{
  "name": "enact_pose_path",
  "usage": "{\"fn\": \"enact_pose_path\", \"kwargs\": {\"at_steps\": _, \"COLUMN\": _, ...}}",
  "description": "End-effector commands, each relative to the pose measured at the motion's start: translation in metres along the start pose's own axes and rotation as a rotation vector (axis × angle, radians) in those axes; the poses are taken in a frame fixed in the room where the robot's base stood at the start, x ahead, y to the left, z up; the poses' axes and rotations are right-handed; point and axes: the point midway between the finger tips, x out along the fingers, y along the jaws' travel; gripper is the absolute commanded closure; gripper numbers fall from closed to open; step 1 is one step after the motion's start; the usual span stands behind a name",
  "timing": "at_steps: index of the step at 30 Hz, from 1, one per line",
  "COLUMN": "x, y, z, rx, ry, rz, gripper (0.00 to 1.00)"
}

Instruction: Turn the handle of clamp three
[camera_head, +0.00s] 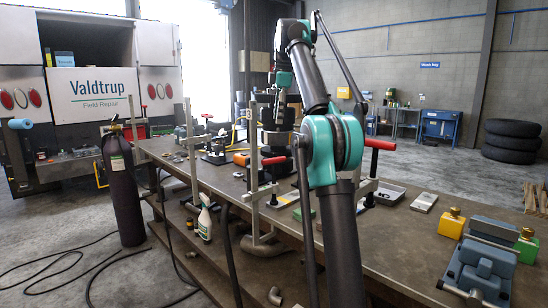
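Several upright steel bar clamps stand along the near edge of the workbench (400,235). Red T-handles show on a right clamp (380,144) and a middle clamp (274,160); a small red handle (207,116) shows farther left. My arm rises in the foreground, bends over at the top and comes down over the bench. My gripper (280,104) is small and dark, above the bench near the middle clamp. Its fingers cannot be made out against dark metal parts behind. Whether it touches anything is unclear.
A spray bottle (205,218) stands on the lower shelf. A dark gas cylinder (122,185) stands left, with hoses on the floor. Stacked tires (511,140) stand far right.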

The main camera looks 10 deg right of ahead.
Motion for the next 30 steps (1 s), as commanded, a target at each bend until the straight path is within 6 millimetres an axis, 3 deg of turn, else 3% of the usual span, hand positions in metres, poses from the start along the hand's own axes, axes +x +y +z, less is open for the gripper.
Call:
{"fn": "enact_pose_path", "kwargs": {"at_steps": 6, "x": -0.005, "y": -0.001, "z": 0.000, "rx": -0.326, "ry": 0.000, "rz": 0.000, "gripper": 0.60}}
{"fn": "enact_pose_path", "kwargs": {"at_steps": 14, "x": -0.002, "y": -0.001, "z": 0.000, "rx": -0.419, "ry": 0.000, "rz": 0.000, "gripper": 0.60}}
{"fn": "enact_pose_path", "kwargs": {"at_steps": 20, "x": 0.016, "y": -0.001, "z": 0.000, "rx": -0.417, "ry": 0.000, "rz": 0.000, "gripper": 0.60}}
{"fn": "enact_pose_path", "kwargs": {"at_steps": 30, "x": 0.066, "y": -0.001, "z": 0.000, "rx": -0.416, "ry": 0.000, "rz": 0.000, "gripper": 0.60}}
